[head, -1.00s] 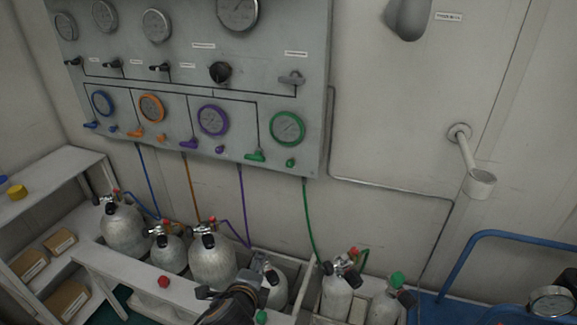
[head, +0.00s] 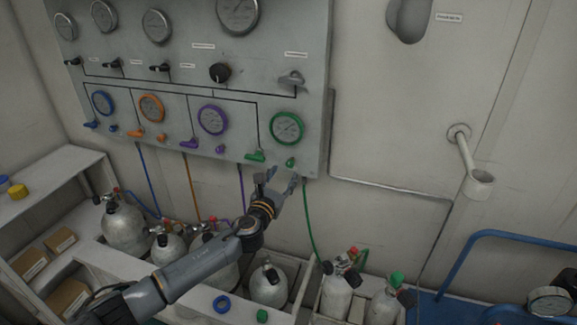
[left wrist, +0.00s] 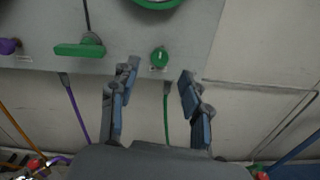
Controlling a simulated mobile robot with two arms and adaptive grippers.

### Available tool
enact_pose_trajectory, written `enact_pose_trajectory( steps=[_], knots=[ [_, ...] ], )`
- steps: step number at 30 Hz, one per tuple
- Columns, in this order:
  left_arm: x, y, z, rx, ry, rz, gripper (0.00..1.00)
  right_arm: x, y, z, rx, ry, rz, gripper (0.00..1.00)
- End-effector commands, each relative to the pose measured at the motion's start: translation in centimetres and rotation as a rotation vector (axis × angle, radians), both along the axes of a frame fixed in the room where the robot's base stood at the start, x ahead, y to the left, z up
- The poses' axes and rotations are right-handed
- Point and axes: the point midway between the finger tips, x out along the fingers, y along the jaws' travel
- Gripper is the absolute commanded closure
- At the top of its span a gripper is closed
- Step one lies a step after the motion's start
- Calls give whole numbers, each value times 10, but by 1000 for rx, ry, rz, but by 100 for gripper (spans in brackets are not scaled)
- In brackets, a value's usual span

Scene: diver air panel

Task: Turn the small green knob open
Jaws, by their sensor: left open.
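The small green knob (head: 291,162) sits on the grey panel below the green-rimmed gauge (head: 287,128), right of the green lever handle (head: 256,156). In the left wrist view the small green knob (left wrist: 159,58) lies ahead of my fingers, between them in the picture, with a light mark on its face. My left gripper (head: 281,180) is open and empty just below the knob, apart from it as far as I can tell. Its two fingers also show in the left wrist view (left wrist: 158,88). My right gripper is not in view.
Blue, orange and purple gauges with levers and small knobs sit left on the panel (head: 200,95). A green hose (head: 308,215) hangs below the panel. Grey cylinders (head: 125,228) stand in white racks below. A wall bracket (head: 481,182) juts out at right.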

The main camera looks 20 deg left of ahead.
Motion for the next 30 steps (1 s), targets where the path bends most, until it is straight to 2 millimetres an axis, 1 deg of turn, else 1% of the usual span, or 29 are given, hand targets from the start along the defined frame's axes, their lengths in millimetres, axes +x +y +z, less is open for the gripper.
enact_pose_trajectory(
  steps=[1,3,9,15,22,23,24,26,27,30],
  knots=[
    [11,-1,1,-3,-1,3,52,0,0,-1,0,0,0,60],
    [23,-1,1,-2,-2,2,52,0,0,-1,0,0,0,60],
    [46,-2,0,-3,-2,1,52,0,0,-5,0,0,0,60],
    [55,-2,0,-2,0,0,52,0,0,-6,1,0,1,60],
    [55,-2,0,-2,0,0,52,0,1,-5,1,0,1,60],
    [55,-2,0,-2,0,0,54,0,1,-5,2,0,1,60],
    [55,-2,0,-2,0,0,63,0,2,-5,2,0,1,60],
    [55,-2,0,-3,0,0,75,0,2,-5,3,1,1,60],
    [55,-2,0,-2,0,0,83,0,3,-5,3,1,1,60],
    [55,-2,0,-3,0,0,100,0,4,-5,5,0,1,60]
  ],
)
